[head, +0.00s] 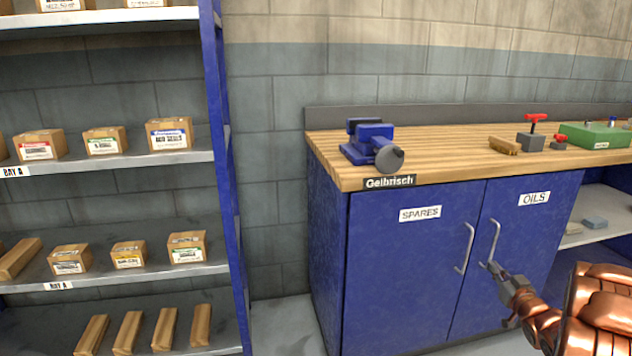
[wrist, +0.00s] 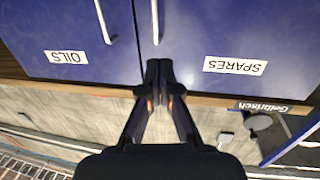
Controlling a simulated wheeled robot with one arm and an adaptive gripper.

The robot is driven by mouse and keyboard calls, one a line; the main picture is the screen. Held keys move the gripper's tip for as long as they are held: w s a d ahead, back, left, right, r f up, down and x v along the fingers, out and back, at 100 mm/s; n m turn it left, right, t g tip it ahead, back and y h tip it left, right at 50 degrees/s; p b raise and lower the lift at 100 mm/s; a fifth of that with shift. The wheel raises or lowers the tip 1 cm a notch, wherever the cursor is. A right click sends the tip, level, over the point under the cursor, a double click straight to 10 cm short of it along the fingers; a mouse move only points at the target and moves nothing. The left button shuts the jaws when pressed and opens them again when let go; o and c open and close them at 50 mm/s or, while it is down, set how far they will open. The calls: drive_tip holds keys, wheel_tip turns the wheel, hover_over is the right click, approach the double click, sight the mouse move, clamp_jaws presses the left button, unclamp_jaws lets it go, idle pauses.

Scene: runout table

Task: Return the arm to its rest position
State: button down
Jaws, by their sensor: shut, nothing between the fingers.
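My gripper (head: 497,270) is at the lower right of the head view, in front of the blue cabinet near the handle of the OILS door (head: 530,225). Its fingers are together with nothing between them. In the wrist view my gripper (wrist: 158,68) points at the cabinet front, which appears upside down. The fingertips show between the OILS door and the SPARES door (wrist: 235,35). Whether they touch a handle cannot be told. Both doors look shut. My copper-coloured arm runs out of the head view at the lower right.
The wooden workbench top (head: 450,150) carries a blue vise (head: 370,143), a small brush-like wooden item (head: 504,146), a red-handled block (head: 531,138) and a green box (head: 597,136). A shelf rack (head: 218,150) with cartons stands at left. Bare floor (head: 285,325) lies between.

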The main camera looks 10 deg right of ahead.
drive_tip(key=s+a+r+m+g+h+p, duration=0.1)
drive_tip(key=s+a+r+g+h+p, duration=0.1)
drive_tip(key=a+r+g+p, duration=0.5)
drive_tip(key=s+a+r+g+h+p, duration=0.1)
drive_tip(key=s+a+r+g+p, duration=0.15)
drive_tip(key=a+r+p, duration=0.55)
drive_tip(key=s+a+r+g+y+p, duration=0.1)
drive_tip(key=s+a+r+g+p, duration=0.2)
drive_tip(key=s+a+r, duration=0.3)
drive_tip(key=s+a+r+n+g+y+p, duration=0.1)
drive_tip(key=s+a+r+p, duration=0.4)
drive_tip(key=s+a, duration=0.7)
drive_tip(key=s+a+r+n+g+y+p, duration=0.1)
drive_tip(key=s+a+r+g+p, duration=0.3)
drive_tip(key=s+a, duration=0.5)
drive_tip(key=s+r+g+y, duration=0.1)
drive_tip(key=s+r+g, duration=0.1)
drive_tip(key=s, duration=0.9)
drive_tip(key=shift+s+r+y, duration=0.25)
drive_tip(key=shift+r+y, duration=0.05)
drive_tip(key=shift+y, duration=0.1)
